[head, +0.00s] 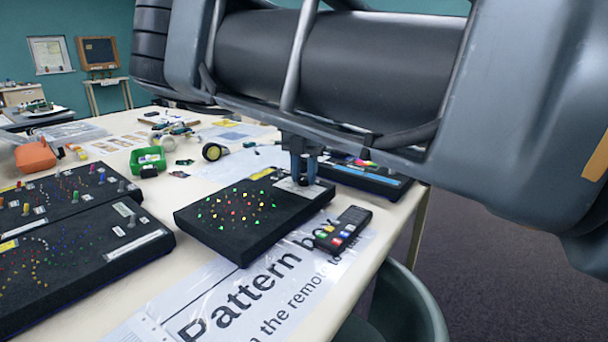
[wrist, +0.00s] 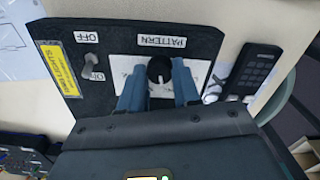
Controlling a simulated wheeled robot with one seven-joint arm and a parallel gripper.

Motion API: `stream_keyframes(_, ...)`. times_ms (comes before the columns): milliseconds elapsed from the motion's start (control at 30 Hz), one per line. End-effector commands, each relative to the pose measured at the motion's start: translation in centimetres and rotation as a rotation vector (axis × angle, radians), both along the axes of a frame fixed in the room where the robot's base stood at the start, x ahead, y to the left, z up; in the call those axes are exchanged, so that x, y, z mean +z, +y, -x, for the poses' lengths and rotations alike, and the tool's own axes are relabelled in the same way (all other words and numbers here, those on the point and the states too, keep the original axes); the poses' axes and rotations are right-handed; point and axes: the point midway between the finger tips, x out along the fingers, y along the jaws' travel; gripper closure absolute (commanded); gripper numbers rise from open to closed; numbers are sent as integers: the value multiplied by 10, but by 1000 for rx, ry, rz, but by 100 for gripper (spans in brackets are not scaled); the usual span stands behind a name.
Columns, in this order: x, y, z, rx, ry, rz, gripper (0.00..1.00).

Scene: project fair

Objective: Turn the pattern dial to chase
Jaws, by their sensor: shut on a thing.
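The pattern box (head: 222,228) is a black panel with many small lit red, green and yellow lights, on the table. Its pattern dial (wrist: 160,68) is a round black knob with a pale pointer line, on a white plate under an upside-down "PATTERN" label (wrist: 161,41) in the wrist view. My gripper (wrist: 160,88) is shut on the dial, a finger on each side. In the head view my gripper (head: 304,180) comes down on the box's far right corner and hides the dial. I cannot read the position words around the dial.
A toggle switch (wrist: 89,66) between OFF and ON labels sits beside the dial. A black remote (head: 343,229) lies right of the box on a printed sheet (head: 225,300). Other dark light panels (head: 75,255) stand at left, and another box (head: 370,180) behind. A bin (head: 410,300) stands below the table edge.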

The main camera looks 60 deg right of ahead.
Motion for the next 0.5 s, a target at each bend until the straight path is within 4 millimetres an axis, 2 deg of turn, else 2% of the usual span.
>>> stream_keyframes(200,0,0,-1,115,-2,1,99)
stream_keyframes(500,0,0,-1,186,-2,1,99)
